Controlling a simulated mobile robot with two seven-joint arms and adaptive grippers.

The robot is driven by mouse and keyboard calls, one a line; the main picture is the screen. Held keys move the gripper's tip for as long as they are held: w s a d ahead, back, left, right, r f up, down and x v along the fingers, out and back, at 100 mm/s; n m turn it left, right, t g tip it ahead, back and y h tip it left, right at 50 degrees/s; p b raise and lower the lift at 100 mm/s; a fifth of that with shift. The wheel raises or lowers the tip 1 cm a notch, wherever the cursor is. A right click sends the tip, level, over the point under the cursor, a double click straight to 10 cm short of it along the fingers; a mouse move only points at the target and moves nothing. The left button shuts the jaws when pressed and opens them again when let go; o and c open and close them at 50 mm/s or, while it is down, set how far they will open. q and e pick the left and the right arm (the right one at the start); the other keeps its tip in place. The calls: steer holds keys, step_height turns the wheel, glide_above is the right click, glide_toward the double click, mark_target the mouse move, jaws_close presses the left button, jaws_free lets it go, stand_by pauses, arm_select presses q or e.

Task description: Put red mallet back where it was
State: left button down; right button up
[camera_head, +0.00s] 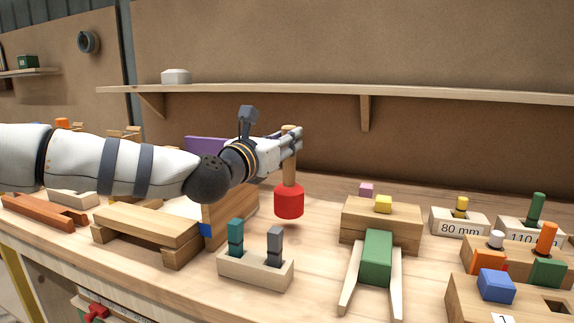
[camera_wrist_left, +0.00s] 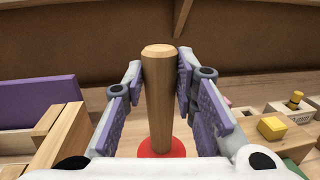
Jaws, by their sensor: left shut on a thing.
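The red mallet has a pale wooden handle and a red cylindrical head (camera_head: 289,201). It hangs upright with its head down, seemingly a little above the workbench. My left gripper (camera_head: 294,141) is shut on the upper part of the handle. In the left wrist view the handle (camera_wrist_left: 160,95) stands between the two fingers, and part of the red head (camera_wrist_left: 160,149) shows below it. I cannot tell from the pictures where the mallet was before. My right gripper is not in view.
A wooden holder (camera_head: 255,272) with teal and grey pegs stands in front of the mallet. A wooden block with a yellow piece (camera_head: 383,204) and a green block (camera_head: 377,258) stand to the right. Stacked planks (camera_head: 150,222) lie left. Bare bench surrounds the mallet head.

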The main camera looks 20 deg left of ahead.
mark_target(286, 179)
arm_select(q)
steer(key=f, duration=0.3)
steer(key=shift+w, duration=0.4)
steer(key=shift+f, duration=0.35)
steer(key=shift+f+b, duration=0.2)
steer(key=shift+b, duration=0.1)
steer(key=c, duration=1.3)
jaws_free()
